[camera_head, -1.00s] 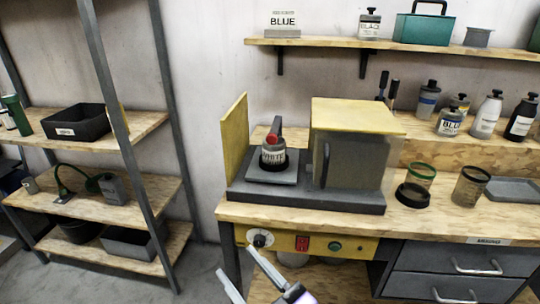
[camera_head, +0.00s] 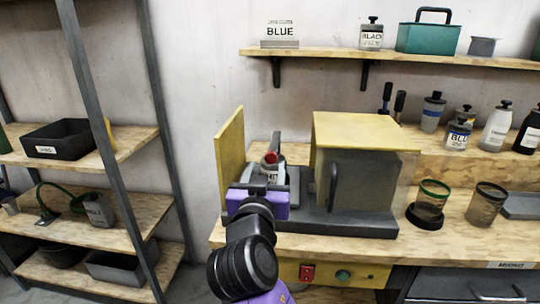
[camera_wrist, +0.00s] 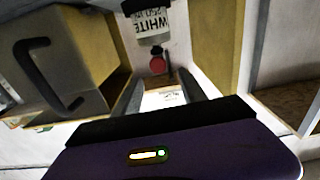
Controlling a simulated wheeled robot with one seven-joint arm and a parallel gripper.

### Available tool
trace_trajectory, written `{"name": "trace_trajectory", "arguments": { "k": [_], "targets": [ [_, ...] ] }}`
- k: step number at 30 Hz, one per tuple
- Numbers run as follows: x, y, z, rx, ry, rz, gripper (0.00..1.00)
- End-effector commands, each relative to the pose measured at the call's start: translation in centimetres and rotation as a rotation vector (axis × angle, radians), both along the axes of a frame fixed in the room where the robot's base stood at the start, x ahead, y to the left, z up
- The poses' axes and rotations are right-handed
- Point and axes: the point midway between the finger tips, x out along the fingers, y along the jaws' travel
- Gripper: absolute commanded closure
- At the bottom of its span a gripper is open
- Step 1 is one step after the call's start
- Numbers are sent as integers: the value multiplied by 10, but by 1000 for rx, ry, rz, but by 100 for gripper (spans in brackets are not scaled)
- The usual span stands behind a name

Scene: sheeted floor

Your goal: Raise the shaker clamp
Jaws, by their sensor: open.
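The shaker clamp (camera_head: 276,142) has a dark arm and a red end piece (camera_head: 270,157). It is down at the top of a bottle labelled WHITE, which stands on the shaker's grey base (camera_head: 350,222). In the wrist view, the bottle (camera_wrist: 148,24) appears upside down and the red piece (camera_wrist: 157,65) shows below it. My gripper (camera_wrist: 160,90) is open, with its fingers on either side of the line to the red piece and nothing held between them. In the head view, my purple gripper (camera_head: 258,204) covers the lower bottle and part of the base.
A yellow-topped box (camera_head: 365,130) with a dark handle stands right of the clamp. An upright yellow panel (camera_head: 230,160) stands left of it. Jars, including a green-rimmed one (camera_head: 432,192), are at the right of the bench (camera_head: 450,240). A shelf (camera_head: 400,57) hangs above.

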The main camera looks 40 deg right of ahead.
Motion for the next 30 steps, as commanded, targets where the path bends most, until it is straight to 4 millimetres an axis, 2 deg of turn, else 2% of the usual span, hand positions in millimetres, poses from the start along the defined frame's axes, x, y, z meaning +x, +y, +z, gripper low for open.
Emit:
{"name": "trace_trajectory", "arguments": {
  "k": [5,18,30],
  "targets": [
    [4,-11,-2,25,-10,-13,51],
    [42,-57,-2,24,-9,-7,51],
    [46,-63,-4,24,-9,-6,53]
  ]
}}
